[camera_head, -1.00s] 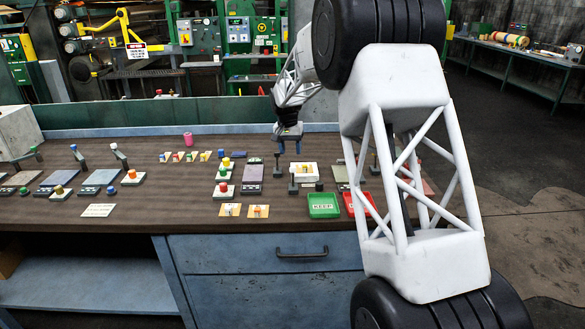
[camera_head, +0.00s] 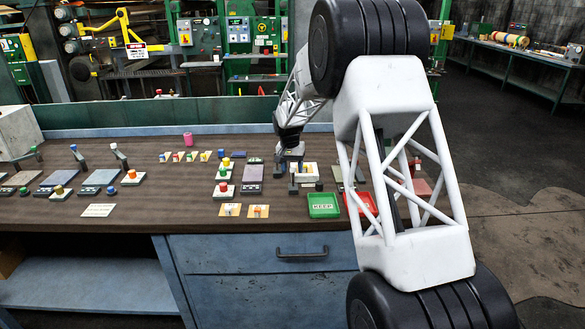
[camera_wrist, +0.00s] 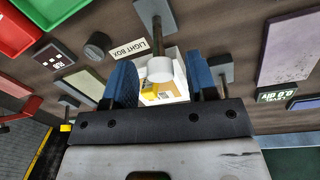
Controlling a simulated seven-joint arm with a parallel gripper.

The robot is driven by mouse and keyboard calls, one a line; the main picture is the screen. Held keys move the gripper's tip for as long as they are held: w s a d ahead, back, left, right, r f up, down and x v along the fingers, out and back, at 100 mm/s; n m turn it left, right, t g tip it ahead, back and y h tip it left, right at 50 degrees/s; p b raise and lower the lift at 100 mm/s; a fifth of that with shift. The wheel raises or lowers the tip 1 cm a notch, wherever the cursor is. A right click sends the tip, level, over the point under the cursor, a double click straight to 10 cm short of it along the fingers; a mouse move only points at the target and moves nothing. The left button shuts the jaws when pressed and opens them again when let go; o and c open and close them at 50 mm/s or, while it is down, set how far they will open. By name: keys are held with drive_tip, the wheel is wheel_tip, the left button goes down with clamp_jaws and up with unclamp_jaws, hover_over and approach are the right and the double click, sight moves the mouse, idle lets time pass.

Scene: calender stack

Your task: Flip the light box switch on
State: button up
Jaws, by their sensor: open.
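The light box (camera_wrist: 172,96) is a small white-framed box with yellow inside, partly hidden behind my gripper in the wrist view. It also shows on the bench in the head view (camera_head: 310,170). A "LIGHT BOX" label (camera_wrist: 128,49) lies beside it. A lever with a grey stem and a white cylindrical tip (camera_wrist: 160,69) rises from a grey base plate near the label. My gripper (camera_wrist: 161,75) is open, with its two blue fingers on either side of the white tip. Whether either finger touches it I cannot tell. The gripper shows small above the bench in the head view (camera_head: 290,160).
A second grey plate with a post (camera_wrist: 222,68) stands close to the right finger. A dark round knob (camera_wrist: 97,45) is to the left. The green tray (camera_head: 323,206) and red tray (camera_head: 362,204) lie at the bench's front. Button panels (camera_head: 224,190) stand left of the gripper.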

clamp_jaws()
idle(0.3)
drive_tip(key=shift+s+r+t, duration=0.1)
drive_tip(key=shift+s+t, duration=0.1)
drive_tip(key=shift+t, duration=0.1)
drive_tip(key=shift+s+r+t, duration=0.1)
drive_tip(key=shift+s+t, duration=0.5)
drive_tip(key=shift+t, duration=0.2)
drive_tip(key=shift+s+t, duration=0.95)
drive_tip(key=shift+t, duration=0.45)
drive_tip(key=shift+s+t, duration=0.55)
drive_tip(key=shift+t, duration=0.25)
drive_tip(key=shift+s+f+t, duration=0.2)
drive_tip(key=shift+t, duration=0.2)
drive_tip(key=shift+s+f+t, duration=0.35)
drive_tip(key=shift+s+t, duration=0.2)
drive_tip(key=shift+t, duration=0.25)
